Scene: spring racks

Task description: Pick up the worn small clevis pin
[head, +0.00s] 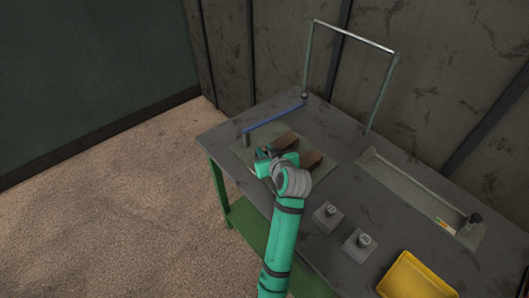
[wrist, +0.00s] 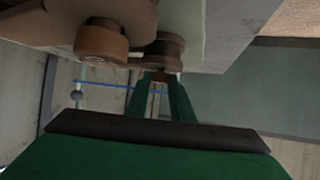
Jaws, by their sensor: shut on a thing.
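My teal gripper (head: 264,157) is at the left part of the table, beside a pair of brown blocks (head: 294,149) on a flat plate. In the wrist view my two green fingers (wrist: 161,82) reach up to a small brown piece (wrist: 161,76) and are shut on it. This piece appears to be the worn small clevis pin, mostly hidden between the fingertips. Just above it is a brown grooved round part (wrist: 164,50), close to or touching it; I cannot tell which. A larger brown round part (wrist: 101,42) is to its left.
A blue bar (head: 272,119) runs behind my gripper. A metal frame (head: 353,39) stands at the table's back. Two grey blocks with round tops (head: 327,216) (head: 361,244), a long rail fixture (head: 420,189) and a yellow tray (head: 386,286) are to the right. The table's left edge is close to my gripper.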

